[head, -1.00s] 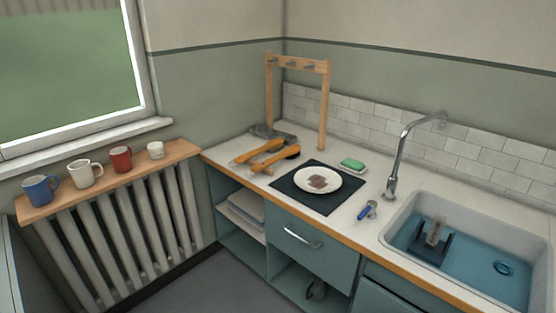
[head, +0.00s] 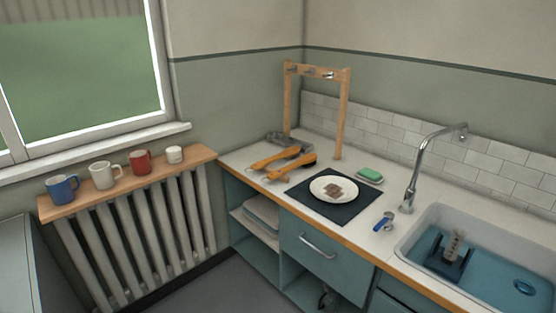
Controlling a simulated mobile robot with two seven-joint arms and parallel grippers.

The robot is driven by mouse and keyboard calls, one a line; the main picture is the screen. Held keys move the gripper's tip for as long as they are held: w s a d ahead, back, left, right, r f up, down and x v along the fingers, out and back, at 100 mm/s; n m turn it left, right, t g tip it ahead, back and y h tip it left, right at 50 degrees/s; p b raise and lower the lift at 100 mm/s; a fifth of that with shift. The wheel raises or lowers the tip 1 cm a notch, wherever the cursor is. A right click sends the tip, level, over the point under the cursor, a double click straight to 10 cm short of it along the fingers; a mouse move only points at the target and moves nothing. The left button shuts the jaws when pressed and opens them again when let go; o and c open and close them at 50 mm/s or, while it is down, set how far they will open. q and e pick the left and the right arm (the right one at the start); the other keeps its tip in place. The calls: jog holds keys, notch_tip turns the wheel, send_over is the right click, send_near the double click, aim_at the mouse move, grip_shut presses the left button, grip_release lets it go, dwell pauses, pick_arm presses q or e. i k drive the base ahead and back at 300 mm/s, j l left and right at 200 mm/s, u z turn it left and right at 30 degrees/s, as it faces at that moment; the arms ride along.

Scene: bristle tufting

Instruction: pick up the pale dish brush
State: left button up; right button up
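Two long orange-handled tools that look like brushes lie side by side on the counter, below the wooden rack. The rear one (head: 264,162) points toward a grey head (head: 277,138); I cannot tell whether they are one piece. The front one (head: 288,167) ends in a darker head (head: 308,159). A pale, narrow thing (head: 453,244) stands upright in a dark blue holder (head: 437,257) in the sink. I cannot tell for sure which of these is the pale dish brush. Neither of my grippers is in view.
The counter also bears a dark mat (head: 350,213) with a soiled white plate (head: 323,190), a green soap (head: 370,174), a blue-handled tool (head: 382,222) and a tap (head: 412,185). The wooden rack (head: 343,120) stands behind. Several mugs line the shelf (head: 200,156) over the radiator.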

aim_at(292, 151)
jog(key=i+j+z, duration=0.1)
jog(key=z, duration=0.35)
jog(key=i+j+z, duration=0.2)
jog(key=z, duration=0.25)
jog(key=i+j+z, duration=0.35)
jog(key=i+j, duration=0.15)
jog(key=j, duration=0.35)
jog(key=i+j, duration=0.15)
jog(key=j, duration=0.15)
jog(key=i+j, duration=0.15)
jog(key=j, duration=0.15)
jog(key=i+j+z, duration=0.1)
jog(key=j, duration=0.2)
